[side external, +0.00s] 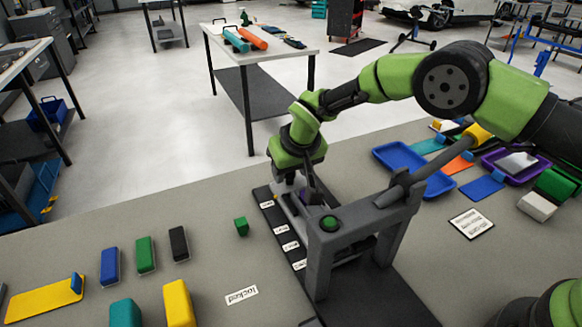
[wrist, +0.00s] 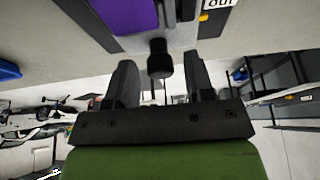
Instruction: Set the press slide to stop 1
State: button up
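The grey press (side external: 365,222) stands on a dark base, with a green button (side external: 330,223) on its frame. A dark strip (side external: 262,195) with several white labels runs along its left side; the lettering is too small to read. My gripper (side external: 290,190) is low at the far end of this strip and partly hides the slide. In the wrist view, my gripper (wrist: 160,85) has its fingers apart. A black knob (wrist: 160,58) shows between and just beyond the fingertips, with no clear contact. A purple piece (wrist: 125,15) lies beside the knob. A label reading "OUT" (wrist: 219,4) is at the top.
Several coloured blocks and a yellow plate (side external: 45,299) are farther left. A blue tray (side external: 412,168) and a purple tray (side external: 515,165) are behind the press.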

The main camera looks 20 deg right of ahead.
grip_shut()
jog(key=shift+s, duration=1.75)
jog(key=shift+o, duration=1)
grip_release()
jog(key=shift+r, duration=0.1)
jog(key=v, duration=0.9)
jog(key=shift+s+r, duration=0.2)
jog(key=shift+r, duration=0.15)
